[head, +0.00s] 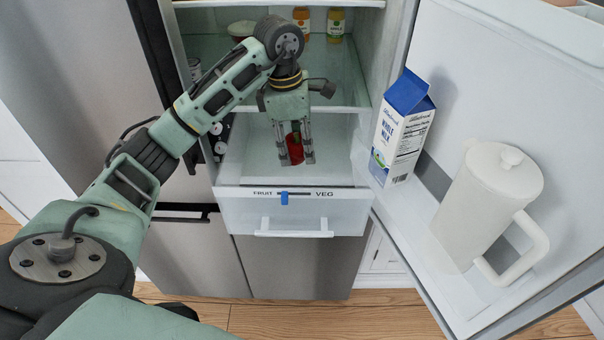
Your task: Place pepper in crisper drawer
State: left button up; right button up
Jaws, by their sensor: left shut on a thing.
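A red pepper (295,152) with a green stem is between the fingers of my left gripper (296,155). The gripper points down and is shut on the pepper. It is inside the pulled-out crisper drawer (249,207), over the middle of its white floor. I cannot tell whether the pepper touches the drawer floor. The drawer front has a FRUIT–VEG slider with a blue knob and a white handle. My right gripper is out of view.
A glass shelf (230,60) with bottles and a jar lies above and behind the drawer. At the right, the open fridge door holds a milk carton (402,130) and a white pitcher (480,205). The drawer floor around the pepper is clear.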

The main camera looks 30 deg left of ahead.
aim_at(298, 159)
pick_arm(q)
notch_tip(298, 159, down, 5)
jog(key=shift+w+r+b, duration=0.1)
jog(key=shift+r+b, duration=0.05)
jog(key=shift+b, duration=0.3)
notch_tip(298, 159, down, 4)
jog(key=shift+f+p, duration=0.15)
jog(key=shift+p, duration=0.45)
jog(key=shift+f, duration=0.65)
notch_tip(298, 159, down, 3)
jog(key=shift+f+p, duration=0.1)
jog(key=shift+p, duration=0.4)
jog(key=shift+f, duration=0.3)
jog(key=o, duration=1.1)
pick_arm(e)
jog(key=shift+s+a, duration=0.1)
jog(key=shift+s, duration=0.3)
